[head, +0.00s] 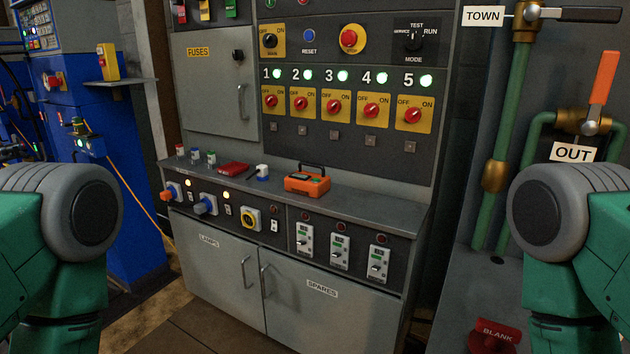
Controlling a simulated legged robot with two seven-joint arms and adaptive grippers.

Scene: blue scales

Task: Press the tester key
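An orange box with a black carry handle, which looks like the tester (307,183), sits on the grey counter of the control cabinet, right of the middle of the counter. A small green patch and dark details show on its top face. I cannot make out a separate key on it at this size. My two green and grey arms come in at the lower left and lower right edges, well apart from the box. Neither gripper is in view, and nothing touches the box.
Numbered switches with green lamps are above. Sockets and breakers line the front below. Green pipes (512,125) stand at right, a blue machine (130,190) at left.

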